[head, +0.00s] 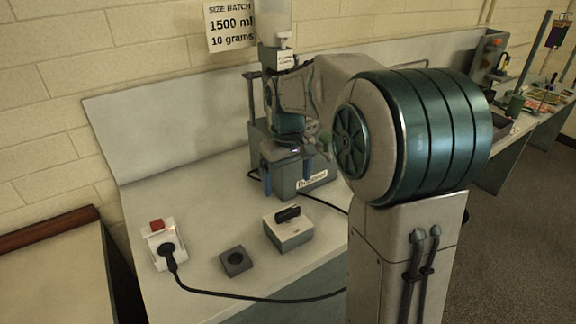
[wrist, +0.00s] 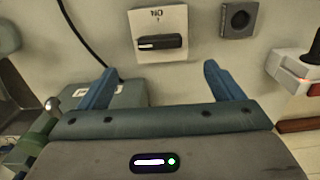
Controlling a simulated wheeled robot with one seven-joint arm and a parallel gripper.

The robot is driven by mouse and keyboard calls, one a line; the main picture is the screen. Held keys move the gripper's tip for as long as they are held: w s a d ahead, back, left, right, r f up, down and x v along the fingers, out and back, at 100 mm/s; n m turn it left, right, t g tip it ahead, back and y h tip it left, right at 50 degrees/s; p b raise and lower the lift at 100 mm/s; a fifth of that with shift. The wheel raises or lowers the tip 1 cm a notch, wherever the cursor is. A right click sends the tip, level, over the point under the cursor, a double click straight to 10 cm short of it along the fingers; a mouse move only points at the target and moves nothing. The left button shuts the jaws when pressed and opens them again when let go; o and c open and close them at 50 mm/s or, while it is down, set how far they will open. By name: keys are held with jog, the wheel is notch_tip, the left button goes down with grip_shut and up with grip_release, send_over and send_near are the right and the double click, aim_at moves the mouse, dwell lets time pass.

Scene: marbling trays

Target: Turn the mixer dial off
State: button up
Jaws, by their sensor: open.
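The mixer dial is a black bar knob (head: 287,213) on a pale box (head: 289,235), on the bench in the head view. In the wrist view the knob (wrist: 160,42) lies crosswise on its white face (wrist: 175,19), with a white line toward its left end. A label that looks like "ON" is above it. My gripper (head: 288,184) is open, with its blue fingers pointing down behind the dial box in the head view. In the wrist view my gripper (wrist: 160,82) has its fingers wide apart and empty, short of the knob and not touching it.
A dark block with a round recess (head: 236,262) sits left of the dial box. A socket with a red switch (head: 157,238) holds a black plug, whose cable (head: 260,299) crosses the bench front. A labelled grey machine base (head: 300,186) stands close by my fingers.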

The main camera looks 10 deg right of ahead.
jog(key=shift+r, duration=2.05)
jog(key=s+f+m+t, duration=0.1)
jog(key=s+f, duration=0.1)
jog(key=s, duration=0.8)
jog(key=s+f+m+t, duration=0.2)
jog(key=s+f, duration=0.1)
jog(key=s, duration=0.8)
jog(key=shift+s+f, duration=0.25)
jog(key=shift+f, duration=0.05)
